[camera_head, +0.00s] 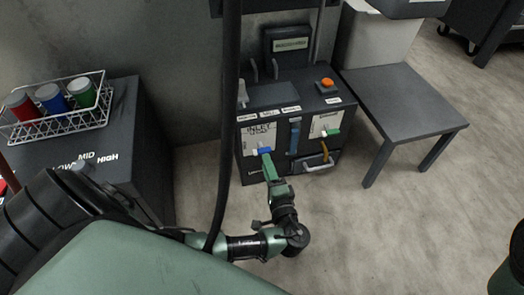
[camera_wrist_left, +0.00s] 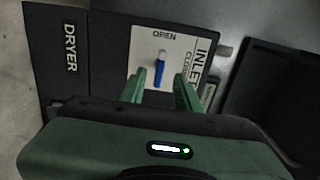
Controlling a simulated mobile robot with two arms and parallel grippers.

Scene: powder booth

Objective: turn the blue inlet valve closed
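The blue inlet valve handle (camera_head: 265,151) is on the white INLET panel (camera_head: 257,138) on the front of a dark cabinet. In the left wrist view the blue handle (camera_wrist_left: 159,73) stands out from the white panel (camera_wrist_left: 174,50), below the word OPEN; the CLOSED lettering is to its right. My left gripper (camera_head: 268,163) is in front of the panel, its green fingers by the handle. In the left wrist view its fingers (camera_wrist_left: 160,88) are apart, with the handle showing in the gap between them. I cannot tell whether either finger touches it. My right gripper is not in view.
The cabinet (camera_head: 296,92) also carries a green handle (camera_head: 331,133), an orange button (camera_head: 327,83) and a drawer pull. A dark side table (camera_head: 405,103) stands right. A rack with colored canisters (camera_head: 54,122) sits on a dark stand at left. A black hose hangs in front.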

